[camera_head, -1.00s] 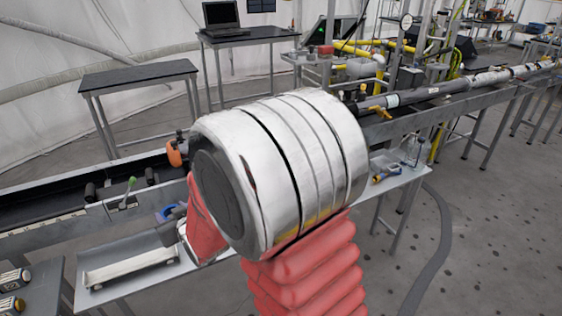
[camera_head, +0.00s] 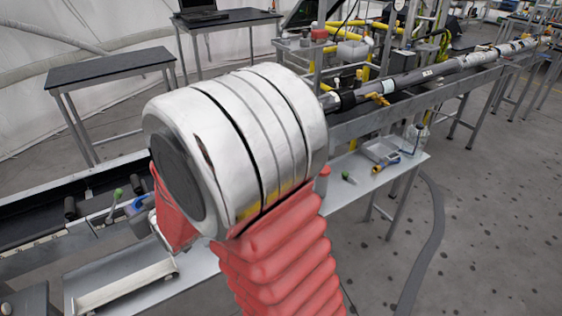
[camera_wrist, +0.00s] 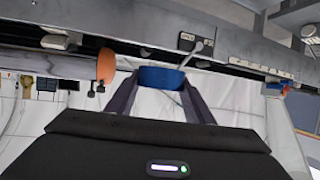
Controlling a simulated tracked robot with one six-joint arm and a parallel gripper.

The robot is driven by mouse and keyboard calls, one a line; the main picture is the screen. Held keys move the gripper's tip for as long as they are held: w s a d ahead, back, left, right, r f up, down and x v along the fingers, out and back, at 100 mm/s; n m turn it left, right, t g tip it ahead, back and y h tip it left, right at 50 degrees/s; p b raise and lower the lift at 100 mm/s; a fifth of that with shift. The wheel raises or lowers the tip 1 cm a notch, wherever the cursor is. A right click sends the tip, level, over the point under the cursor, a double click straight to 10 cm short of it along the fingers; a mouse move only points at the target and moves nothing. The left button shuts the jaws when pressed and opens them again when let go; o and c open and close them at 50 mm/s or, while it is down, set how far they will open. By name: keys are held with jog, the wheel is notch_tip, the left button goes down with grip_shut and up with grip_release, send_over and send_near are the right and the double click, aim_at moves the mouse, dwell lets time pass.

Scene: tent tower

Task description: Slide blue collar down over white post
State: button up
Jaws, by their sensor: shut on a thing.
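In the wrist view my gripper (camera_wrist: 160,84) has its two dark fingers on either side of a blue collar (camera_wrist: 162,78), shut on it. The collar's far side is hidden. A thin pale rod (camera_wrist: 198,48) slants just beyond the collar; I cannot tell whether it is the white post, or whether it touches the collar. In the head view my own arm covers the gripper. A small blue piece (camera_head: 139,202) shows left of the arm; I cannot tell whether it is the collar.
A long metal trough bench (camera_head: 370,115) runs behind my arm, with a side shelf (camera_head: 385,178) holding small items. A black-topped table (camera_head: 108,66) stands at the back left. Open floor (camera_head: 490,220) lies to the right.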

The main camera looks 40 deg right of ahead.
jog(key=shift+d, duration=0.3)
